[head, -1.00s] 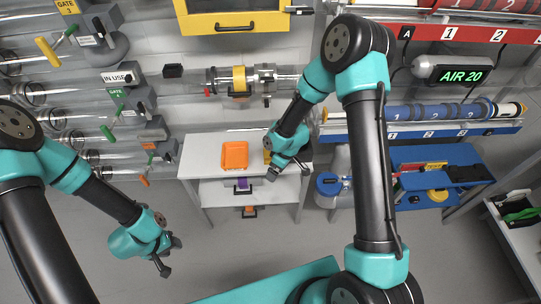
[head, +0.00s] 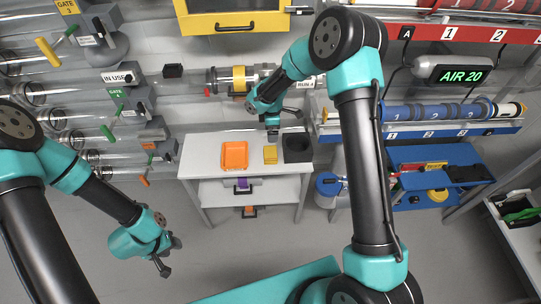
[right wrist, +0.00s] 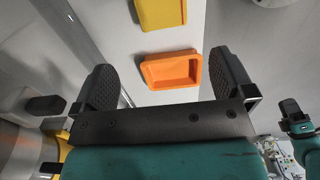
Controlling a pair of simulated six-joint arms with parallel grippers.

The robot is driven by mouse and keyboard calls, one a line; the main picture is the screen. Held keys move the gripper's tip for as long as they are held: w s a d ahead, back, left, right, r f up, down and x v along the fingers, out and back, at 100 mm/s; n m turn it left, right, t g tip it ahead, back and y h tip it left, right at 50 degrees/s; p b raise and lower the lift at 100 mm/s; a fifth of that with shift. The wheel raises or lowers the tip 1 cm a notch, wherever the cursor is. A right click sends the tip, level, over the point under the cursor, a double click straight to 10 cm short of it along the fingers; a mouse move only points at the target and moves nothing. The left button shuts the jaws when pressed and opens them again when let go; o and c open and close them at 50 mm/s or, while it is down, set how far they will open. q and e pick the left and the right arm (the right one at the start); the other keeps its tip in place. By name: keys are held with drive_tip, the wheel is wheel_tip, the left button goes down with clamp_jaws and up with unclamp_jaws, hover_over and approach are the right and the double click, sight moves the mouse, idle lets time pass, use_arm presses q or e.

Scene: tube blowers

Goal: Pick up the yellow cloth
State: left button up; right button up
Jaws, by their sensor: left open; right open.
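The yellow cloth (head: 270,155) looks like a small folded square lying on the white cart top (head: 200,152), between the orange tray and a black container. In the right wrist view the cloth (right wrist: 163,13) shows at the top edge, partly cut off. My right gripper (head: 273,130) is above the back edge of the cart, behind the cloth and apart from it. In the right wrist view its fingers (right wrist: 163,78) are spread with nothing between them. My left gripper (head: 168,258) hangs at the lower left over the floor, open and empty, far from the cart.
The orange tray (head: 235,155) is left of the cloth; it also shows in the right wrist view (right wrist: 172,70). The black container (head: 297,147) stands right of the cloth. Clear tubes and a yellow-banded fitting (head: 239,80) run along the wall behind. A blue bench (head: 430,190) stands at right.

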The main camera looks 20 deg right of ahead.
approach(270, 153)
drive_tip(key=f, duration=0.5)
drive_tip(key=shift+w+d, duration=0.1)
drive_tip(key=shift+d, duration=0.3)
drive_tip(key=shift+f, duration=0.1)
drive_tip(key=shift+a+f, duration=0.15)
drive_tip(key=shift+f, duration=1.2)
drive_tip(key=shift+a+f, duration=0.1)
drive_tip(key=shift+f, duration=1.2)
drive_tip(key=c, duration=0.7)
drive_tip(key=shift+r, duration=0.15)
